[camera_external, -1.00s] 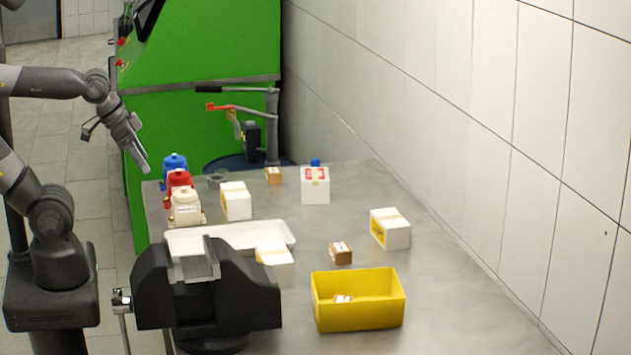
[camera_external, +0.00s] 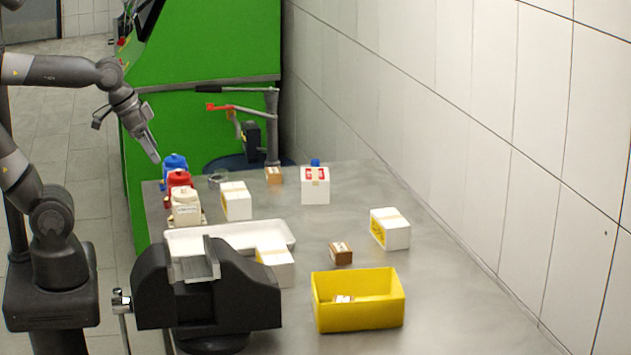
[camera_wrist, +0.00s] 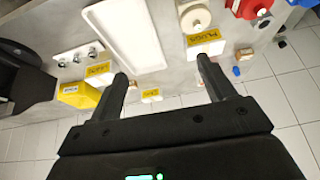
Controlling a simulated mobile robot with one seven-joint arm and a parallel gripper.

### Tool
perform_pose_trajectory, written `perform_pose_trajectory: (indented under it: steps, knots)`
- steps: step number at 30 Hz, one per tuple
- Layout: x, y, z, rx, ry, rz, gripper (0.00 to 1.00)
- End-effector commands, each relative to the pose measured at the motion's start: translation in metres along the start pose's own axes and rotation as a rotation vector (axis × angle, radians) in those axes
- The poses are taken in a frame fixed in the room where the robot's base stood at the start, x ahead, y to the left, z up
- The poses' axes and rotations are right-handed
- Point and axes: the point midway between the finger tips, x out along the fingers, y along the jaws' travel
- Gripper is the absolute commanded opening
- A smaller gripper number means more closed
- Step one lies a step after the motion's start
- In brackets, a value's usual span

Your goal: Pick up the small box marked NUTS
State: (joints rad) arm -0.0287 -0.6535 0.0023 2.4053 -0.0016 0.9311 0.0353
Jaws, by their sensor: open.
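Small brown boxes stand on the bench: one (camera_external: 274,176) at the back, one (camera_external: 341,254) near the middle right. In the wrist view a small brown box (camera_wrist: 245,54) shows right of my fingers, and the yellow bin (camera_wrist: 79,96) is on the left. My gripper (camera_external: 154,156) is above the bench's back left edge, near the blue-topped container, apart from all the small boxes. In the wrist view its fingers (camera_wrist: 162,68) are spread and empty.
Blue (camera_external: 175,162), red (camera_external: 179,180) and beige (camera_external: 186,205) containers line the left edge. White boxes (camera_external: 238,205) (camera_external: 316,190) (camera_external: 391,230) (camera_external: 276,266), a white tray (camera_external: 230,236) and a black vise (camera_external: 205,300) take up bench space. The right front is clear.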

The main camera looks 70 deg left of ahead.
Motion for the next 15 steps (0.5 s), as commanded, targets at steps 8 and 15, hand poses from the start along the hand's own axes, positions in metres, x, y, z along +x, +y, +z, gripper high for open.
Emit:
perform_pose_trajectory:
  steps: [8,15]
  knots:
    - [0.006,-0.033,-0.090,0.010,-0.094,-0.022,0.75]
    - [0.031,-0.073,-0.159,0.020,-0.173,-0.030,0.75]
